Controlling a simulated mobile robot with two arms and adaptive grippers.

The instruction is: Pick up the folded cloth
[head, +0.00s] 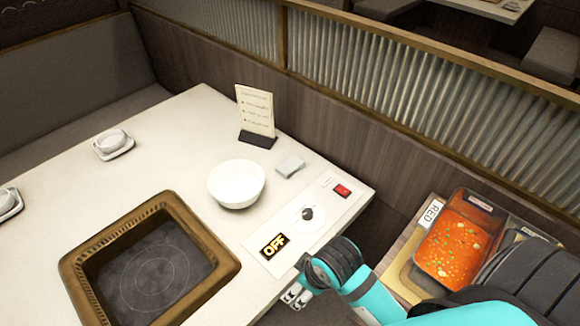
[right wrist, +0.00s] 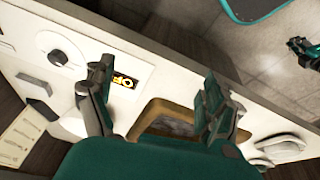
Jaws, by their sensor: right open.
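A small, pale grey, flat folded cloth (head: 290,166) lies on the white table between the white bowl (head: 237,184) and the wooden partition. It also shows at the left of the right wrist view (right wrist: 34,86). My right gripper (head: 296,294) is at the table's near right edge, in front of the control panel and well apart from the cloth. In the right wrist view its two fingers (right wrist: 157,88) are spread with nothing between them. A dark part at the right edge of that view looks like my left gripper (right wrist: 302,48); its jaws are unclear.
A menu card (head: 256,112) stands behind the cloth. A panel with a knob (head: 308,213), a red switch (head: 342,190) and an OFF sign (head: 273,246) lies nearer. A framed cooktop (head: 75,262) is at left. A red sauce well (head: 455,240) is at right.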

